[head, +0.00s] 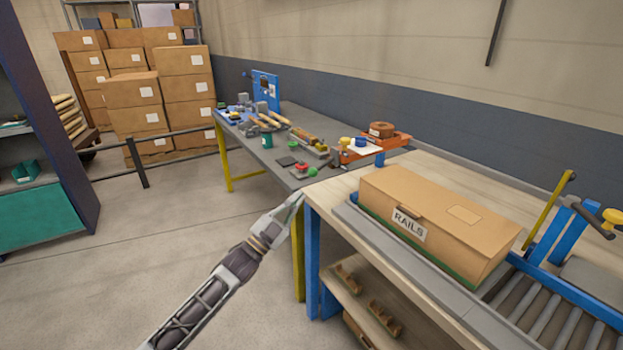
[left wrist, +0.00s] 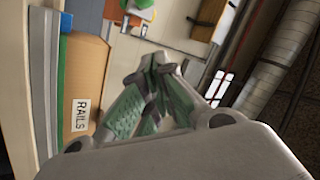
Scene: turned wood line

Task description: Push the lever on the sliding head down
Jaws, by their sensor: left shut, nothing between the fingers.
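My left gripper (head: 297,199) reaches in from the lower left in the head view. Its tips are by the near left corner of the wooden bench, apart from the machine parts at the right. In the left wrist view the fingers (left wrist: 165,68) are closed together and hold nothing. A blue frame (head: 567,236) stands over rollers at the right edge of the head view, with a dark arm ending in a yellow knob (head: 613,217) and a slanted yellow bar (head: 550,213). I cannot tell which part is the sliding head's lever. My right gripper is out of view.
A cardboard box labelled RAILS (head: 437,210) lies on the wooden bench (head: 330,196), left of the rollers (head: 535,303). A grey table (head: 232,128) with tools and small parts stands behind. Stacked boxes (head: 185,85) are at the back left. The floor at the left is clear.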

